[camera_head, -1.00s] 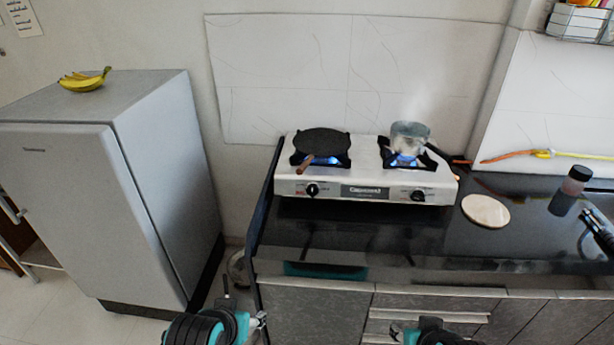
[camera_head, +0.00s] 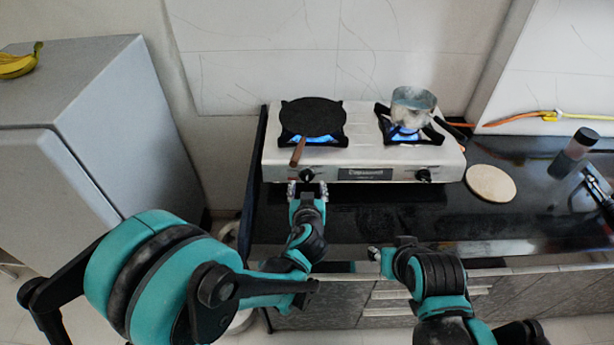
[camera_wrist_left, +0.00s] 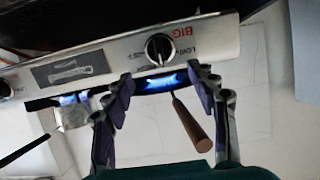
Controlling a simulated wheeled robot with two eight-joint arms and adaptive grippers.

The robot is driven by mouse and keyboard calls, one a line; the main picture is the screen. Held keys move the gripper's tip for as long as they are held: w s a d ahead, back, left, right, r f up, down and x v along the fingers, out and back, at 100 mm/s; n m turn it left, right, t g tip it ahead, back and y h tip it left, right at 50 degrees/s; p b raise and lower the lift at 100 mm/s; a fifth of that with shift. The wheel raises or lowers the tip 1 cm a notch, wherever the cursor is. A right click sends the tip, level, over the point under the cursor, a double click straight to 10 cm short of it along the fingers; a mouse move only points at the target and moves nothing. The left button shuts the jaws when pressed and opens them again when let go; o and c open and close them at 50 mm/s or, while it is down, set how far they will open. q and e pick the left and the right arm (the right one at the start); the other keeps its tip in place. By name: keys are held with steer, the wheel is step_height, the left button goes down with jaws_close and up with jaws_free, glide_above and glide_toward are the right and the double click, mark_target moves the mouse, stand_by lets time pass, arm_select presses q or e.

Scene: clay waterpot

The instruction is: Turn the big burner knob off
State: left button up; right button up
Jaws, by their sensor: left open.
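The big burner knob (camera_head: 307,175) is the black left knob on the stove's front panel. In the left wrist view, which is upside down, the knob (camera_wrist_left: 159,48) has a light vertical mark and the red word BIG beside it. Blue flame (camera_head: 318,140) burns under the left pan. My left gripper (camera_head: 307,188) is open just in front of the knob; in the wrist view its spread fingers (camera_wrist_left: 160,80) lie either side of the knob's line, apart from it. My right gripper (camera_head: 382,254) is near the counter's front edge, its jaws unclear.
A dark flat pan (camera_head: 313,116) with a wooden handle (camera_head: 298,152) sits on the left burner, the handle reaching over the panel. A steaming pot (camera_head: 413,108) stands on the lit right burner. A round board (camera_head: 490,183) and bottle (camera_head: 573,153) are on the right counter.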

mark_target(307, 177)
arm_select(q)
steer(key=b+x, duration=0.2)
steer(key=x, duration=0.5)
steer(key=shift+w+f, duration=0.1)
steer(key=shift+w, duration=0.05)
steer(key=c, duration=1.2)
